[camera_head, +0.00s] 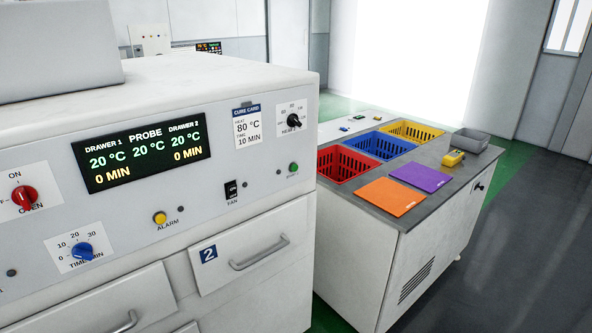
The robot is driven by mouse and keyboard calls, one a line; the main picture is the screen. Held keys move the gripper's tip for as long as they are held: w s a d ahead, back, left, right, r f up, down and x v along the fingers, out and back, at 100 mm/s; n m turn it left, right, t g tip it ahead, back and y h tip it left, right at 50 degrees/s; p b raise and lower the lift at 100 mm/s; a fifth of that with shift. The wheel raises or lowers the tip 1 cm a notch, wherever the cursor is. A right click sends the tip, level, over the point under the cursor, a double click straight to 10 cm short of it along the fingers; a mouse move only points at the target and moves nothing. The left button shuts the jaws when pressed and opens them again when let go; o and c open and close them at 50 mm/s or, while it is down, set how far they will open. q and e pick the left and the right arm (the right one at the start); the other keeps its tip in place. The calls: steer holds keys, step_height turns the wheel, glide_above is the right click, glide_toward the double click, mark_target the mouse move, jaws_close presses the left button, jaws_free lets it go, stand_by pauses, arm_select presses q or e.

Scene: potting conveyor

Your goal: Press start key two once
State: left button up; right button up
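A small round green key (293,167) sits on the right end of the white oven's front panel (262,180). The lettering under it is too small to read surely. It lies above and to the right of the drawer marked 2 (252,250), which looks shut. A black fan switch (231,190) is to its left, and a black heat knob (294,121) is above it. The display (143,153) reads 20 °C and 0 MIN for both drawers. Neither of my grippers is in view, and nothing touches the green key.
A cure card (247,127) reads 80 °C, 10 MIN. A red oven knob (25,197), blue time knob (83,251) and yellow alarm button (160,218) are further left. A cart (425,215) at right carries red, blue and yellow baskets. Floor at right is clear.

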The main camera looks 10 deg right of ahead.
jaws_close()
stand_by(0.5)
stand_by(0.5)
